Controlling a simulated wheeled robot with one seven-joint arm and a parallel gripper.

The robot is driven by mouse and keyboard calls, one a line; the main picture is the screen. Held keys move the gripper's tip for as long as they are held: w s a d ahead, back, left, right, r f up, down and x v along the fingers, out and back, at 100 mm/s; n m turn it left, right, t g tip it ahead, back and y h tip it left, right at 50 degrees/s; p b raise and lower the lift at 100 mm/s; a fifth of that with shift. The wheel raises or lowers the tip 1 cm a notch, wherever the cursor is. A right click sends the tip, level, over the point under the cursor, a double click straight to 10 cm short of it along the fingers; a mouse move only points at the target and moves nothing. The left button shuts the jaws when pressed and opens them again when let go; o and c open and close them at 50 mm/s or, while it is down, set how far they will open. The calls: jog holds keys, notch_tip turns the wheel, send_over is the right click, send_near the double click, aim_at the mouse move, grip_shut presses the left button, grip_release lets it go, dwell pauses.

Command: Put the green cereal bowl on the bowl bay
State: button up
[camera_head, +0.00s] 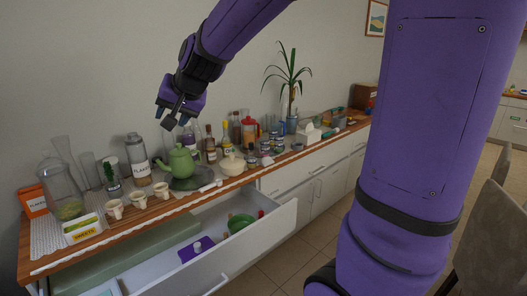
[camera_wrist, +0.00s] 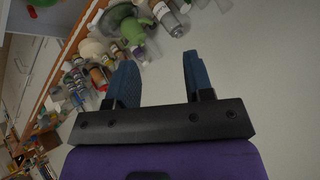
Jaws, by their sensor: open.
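A green bowl (camera_head: 240,223) sits inside the open drawer (camera_head: 272,226), toward its right end, in the head view. Small reddish items lie close to it. I cannot tell which surface is the bowl bay. My gripper (camera_head: 176,117) is raised above the counter near the wall, up and left of the drawer, well apart from the bowl. In the wrist view its two blue fingers (camera_wrist: 159,65) are spread with nothing between them. The bowl is not recognisable in the wrist view.
A green teapot (camera_head: 179,163), cream pot (camera_head: 232,165), several cups (camera_head: 138,199), jars and bottles crowd the wooden counter (camera_head: 60,262). The drawer also holds a purple item (camera_head: 188,254) and a long green panel (camera_head: 135,262). A chair (camera_head: 495,230) stands at right.

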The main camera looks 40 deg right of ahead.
jog(key=s+d+n+g+h, duration=0.1)
jog(key=s+n, duration=0.2)
jog(key=s, duration=1.1)
jog(key=s+d+f+n+g+h, duration=0.1)
jog(key=s+d+n+g, duration=0.1)
jog(key=s, duration=1.2)
jog(key=shift+s+n, duration=0.3)
jog(key=shift+n, duration=0.1)
